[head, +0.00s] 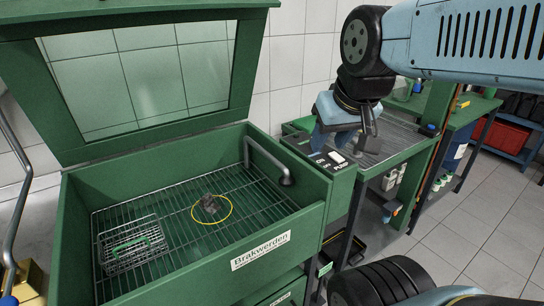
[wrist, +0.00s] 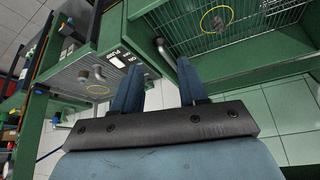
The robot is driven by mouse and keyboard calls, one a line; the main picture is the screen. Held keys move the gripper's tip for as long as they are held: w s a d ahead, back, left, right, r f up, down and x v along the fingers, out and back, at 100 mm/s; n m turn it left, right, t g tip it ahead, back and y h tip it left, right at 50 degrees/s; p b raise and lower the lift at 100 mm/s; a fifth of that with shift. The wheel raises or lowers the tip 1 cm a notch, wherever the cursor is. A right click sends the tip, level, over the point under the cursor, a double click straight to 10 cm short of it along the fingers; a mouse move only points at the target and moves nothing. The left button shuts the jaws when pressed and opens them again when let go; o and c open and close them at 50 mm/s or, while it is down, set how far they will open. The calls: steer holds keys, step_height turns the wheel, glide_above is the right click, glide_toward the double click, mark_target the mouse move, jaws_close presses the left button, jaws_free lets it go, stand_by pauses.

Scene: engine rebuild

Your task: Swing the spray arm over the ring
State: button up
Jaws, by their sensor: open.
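The spray arm (head: 268,160) is a bent grey pipe inside the green washer, rising at the back wall and ending in a knob near the right wall. It also shows in the wrist view (wrist: 163,46), beyond my fingertips. The yellow ring (head: 230,201) lies on the wire rack around a small greyish part (head: 209,204), left of and nearer than the spray arm's end. The ring also shows in the wrist view (wrist: 203,25). My gripper (head: 335,137) is open and empty, right of the washer near its switch panel. Its blue fingers (wrist: 160,72) stand apart.
The washer's windowed lid (head: 75,150) stands open. A wire basket (head: 130,245) sits on the rack's left side. The switch panel (head: 330,160) is on the washer's right edge. A bench with a grey tray (head: 395,143) stands to the right. Tiled floor (head: 480,225) is clear farther right.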

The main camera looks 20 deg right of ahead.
steer(key=shift+o, duration=0.2)
steer(key=shift+o, duration=0.6)
steer(key=n+g+h, duration=0.2)
steer(key=n+g, duration=0.2)
steer(key=g, duration=0.1)
glide_above(278, 162)
steer(key=s+a, duration=0.1)
steer(key=a, duration=0.2)
step_height(278, 162, down, 14)
steer(key=d+f, duration=0.1)
steer(key=f, duration=0.3)
steer(key=d+f, duration=0.1)
steer(key=f, duration=0.3)
steer(key=d+f, duration=0.1)
steer(key=f, duration=0.4)
steer(key=shift+w, duration=0.4)
steer(key=shift+c, duration=0.2)
jaws_close()
